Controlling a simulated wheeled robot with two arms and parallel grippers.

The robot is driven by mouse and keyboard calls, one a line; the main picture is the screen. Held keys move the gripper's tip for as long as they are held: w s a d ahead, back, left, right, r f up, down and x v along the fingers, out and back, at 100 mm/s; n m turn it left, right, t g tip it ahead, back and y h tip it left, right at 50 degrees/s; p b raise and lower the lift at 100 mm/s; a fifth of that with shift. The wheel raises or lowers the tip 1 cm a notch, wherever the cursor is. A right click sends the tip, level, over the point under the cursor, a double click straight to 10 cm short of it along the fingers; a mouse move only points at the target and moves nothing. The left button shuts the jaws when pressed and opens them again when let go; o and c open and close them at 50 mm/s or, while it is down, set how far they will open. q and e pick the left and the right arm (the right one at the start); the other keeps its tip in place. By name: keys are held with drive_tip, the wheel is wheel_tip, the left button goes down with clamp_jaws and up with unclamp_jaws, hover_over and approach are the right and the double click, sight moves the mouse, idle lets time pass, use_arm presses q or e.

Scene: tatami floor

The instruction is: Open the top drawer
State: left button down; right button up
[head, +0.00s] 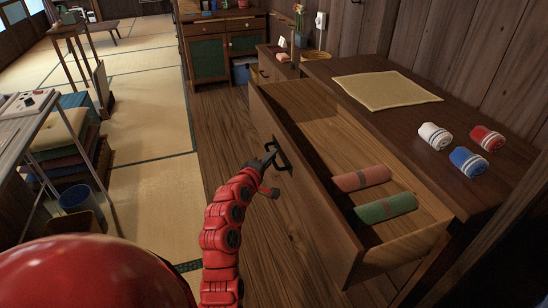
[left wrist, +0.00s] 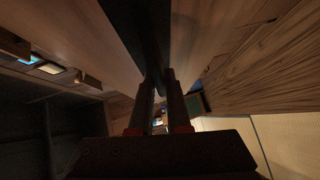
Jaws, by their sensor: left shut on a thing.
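The top drawer (head: 300,175) of the dark wooden dresser (head: 325,70) stands pulled out in the head view, its inside visible. A pink rolled cloth (head: 361,179) and a green rolled cloth (head: 386,208) lie in it. The black handle (head: 277,155) is on the drawer's front. My left gripper (head: 269,157) is at the handle and shut on it. In the left wrist view my two fingers (left wrist: 160,95) close around a dark bar, with the wooden front beside it. My right gripper is not in view.
White (head: 435,137), blue (head: 468,160) and red (head: 486,138) rolled towels and a yellowish cloth (head: 387,90) lie on the dresser top. A green-doored cabinet (head: 225,50) stands at the back. A side table (head: 25,115) and stacked cushions (head: 65,135) are at left. Floor between is clear.

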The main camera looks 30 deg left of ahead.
use_arm(q)
drive_tip(key=c, duration=0.9)
unclamp_jaws()
drive_tip(key=shift+a, duration=0.15)
drive_tip(key=shift+s+d+r+p, duration=0.4)
drive_tip(key=shift+s+p, duration=0.05)
drive_tip(key=shift+s, duration=2.4)
drive_tip(key=shift+s+d+r+p, duration=0.4)
drive_tip(key=shift+s+d+r, duration=0.05)
drive_tip(key=shift+s, duration=2.35)
drive_tip(key=shift+s+d+r+p, duration=0.4)
drive_tip(key=shift+s+p, duration=0.05)
drive_tip(key=shift+s, duration=2.4)
